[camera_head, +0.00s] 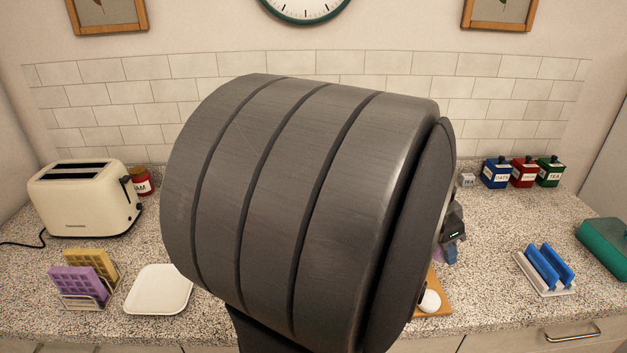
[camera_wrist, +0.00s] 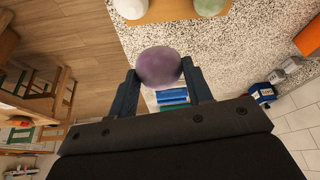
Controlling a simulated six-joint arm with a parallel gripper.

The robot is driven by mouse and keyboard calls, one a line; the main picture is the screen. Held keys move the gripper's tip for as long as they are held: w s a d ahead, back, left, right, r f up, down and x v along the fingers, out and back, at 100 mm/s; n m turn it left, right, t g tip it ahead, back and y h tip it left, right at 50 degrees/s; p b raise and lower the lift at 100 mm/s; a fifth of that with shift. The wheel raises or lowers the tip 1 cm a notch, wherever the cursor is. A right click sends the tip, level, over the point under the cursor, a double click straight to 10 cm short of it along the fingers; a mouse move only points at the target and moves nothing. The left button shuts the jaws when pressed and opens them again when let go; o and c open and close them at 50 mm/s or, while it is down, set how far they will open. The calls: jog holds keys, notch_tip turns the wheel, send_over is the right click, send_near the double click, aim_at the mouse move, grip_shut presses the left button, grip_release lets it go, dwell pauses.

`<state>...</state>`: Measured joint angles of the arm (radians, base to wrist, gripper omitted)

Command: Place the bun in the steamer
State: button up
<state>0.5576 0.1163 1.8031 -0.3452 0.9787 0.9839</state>
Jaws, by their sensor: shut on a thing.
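My gripper (camera_wrist: 159,68) is shut on a round purple bun (camera_wrist: 158,66), which sits between its two fingertips in the wrist view. In the head view my arm's large dark link covers the middle, and only part of my gripper shows at its right edge, above a wooden board (camera_head: 441,306). A white bun (camera_head: 430,300) lies on that board. The board (camera_wrist: 170,12) also shows at the top of the wrist view, with a pale green bun (camera_wrist: 130,8) and a whitish bun (camera_wrist: 209,6) on it. I cannot make out a steamer in either view.
A toaster (camera_head: 84,198), a waffle rack (camera_head: 82,283) and a white plate (camera_head: 158,290) stand at the left. A blue-slotted rack (camera_head: 546,270), a teal box (camera_head: 605,246) and canisters (camera_head: 523,172) stand at the right.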

jog(key=w+a+r+n+t+y, duration=0.1)
jog(key=w+a+n, duration=0.2)
jog(key=w+a, duration=0.6)
jog(key=w+a+r+n+t, duration=0.15)
jog(key=w+a+n, duration=0.3)
jog(key=w, duration=0.85)
jog(key=shift+m, duration=0.35)
jog(key=w+a+f, duration=0.2)
jog(key=a, duration=0.1)
jog(key=w+a+f, duration=0.2)
jog(key=a, duration=0.1)
jog(key=w+a+f, duration=0.2)
jog(key=a, duration=0.2)
jog(key=shift+w+a+f, duration=0.25)
jog(key=shift+f, duration=2)
jog(key=shift+f, duration=0.15)
jog(key=o, duration=1)
